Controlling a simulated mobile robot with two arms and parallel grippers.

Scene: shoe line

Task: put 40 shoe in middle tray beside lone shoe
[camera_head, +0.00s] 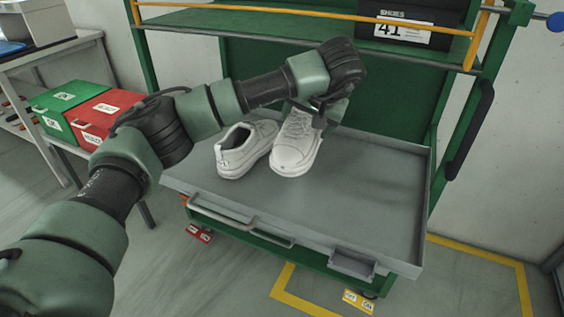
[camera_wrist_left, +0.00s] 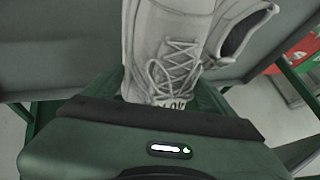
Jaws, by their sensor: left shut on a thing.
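A white shoe (camera_head: 295,146) is held by my left gripper (camera_head: 318,112) over the grey tray (camera_head: 360,190). The left gripper is shut on this shoe near its ankle end, and the toe points toward the front of the tray. A second white shoe (camera_head: 245,148) stands in the tray just left of it. I cannot tell whether the held shoe touches the tray floor. In the left wrist view the held shoe (camera_wrist_left: 165,50) shows its laces, with the other shoe (camera_wrist_left: 235,32) beside it. My right gripper is not in view.
A black box marked 41 (camera_head: 405,30) sits on the shelf above. Green (camera_head: 72,98) and red (camera_head: 98,112) boxes stand on a side table at left. The tray's right part is empty. An orange bar (camera_head: 300,18) crosses the rack above my arm.

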